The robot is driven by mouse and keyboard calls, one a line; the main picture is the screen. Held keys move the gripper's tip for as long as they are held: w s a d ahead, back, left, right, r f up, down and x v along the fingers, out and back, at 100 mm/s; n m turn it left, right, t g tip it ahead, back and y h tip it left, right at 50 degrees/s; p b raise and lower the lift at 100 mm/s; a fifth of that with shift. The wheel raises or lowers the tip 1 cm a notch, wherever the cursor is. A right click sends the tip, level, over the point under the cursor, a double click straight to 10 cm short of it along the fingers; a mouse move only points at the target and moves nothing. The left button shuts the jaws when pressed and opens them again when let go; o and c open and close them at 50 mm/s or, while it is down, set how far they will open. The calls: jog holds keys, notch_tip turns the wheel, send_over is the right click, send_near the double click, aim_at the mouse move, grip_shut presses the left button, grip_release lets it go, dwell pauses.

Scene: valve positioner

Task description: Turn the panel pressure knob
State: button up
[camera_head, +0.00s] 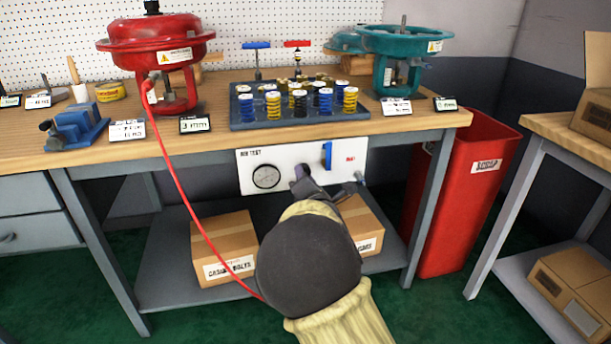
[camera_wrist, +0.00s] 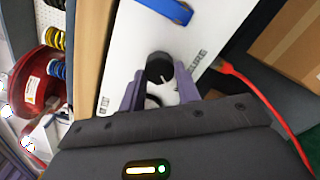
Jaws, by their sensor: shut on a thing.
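The white air test panel (camera_head: 285,155) hangs under the front edge of the workbench and fills the middle of the wrist view (camera_wrist: 118,50). The dark round pressure knob (camera_wrist: 160,66) has a pale pointer line and sits between my two purple-grey fingers. My gripper (camera_wrist: 160,80) is shut on the knob. A round gauge (camera_head: 266,177) is left of my gripper. A blue lever (camera_head: 327,155) is to its right, near the fingers.
A red hose (camera_head: 184,190) hangs from the red actuator (camera_head: 160,45) past the panel's left side. Cardboard boxes (camera_head: 224,240) stand on the shelf below. A red bin (camera_head: 465,195) is right of the bench. A tray of springs (camera_head: 245,118) is above the panel.

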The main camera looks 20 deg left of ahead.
jog(key=n+b, duration=0.1)
jog(key=n, duration=3.3)
jog(key=shift+d, duration=0.2)
dwell(0.3)
jog(key=o, duration=1)
jog(key=shift+c, duration=0.2)
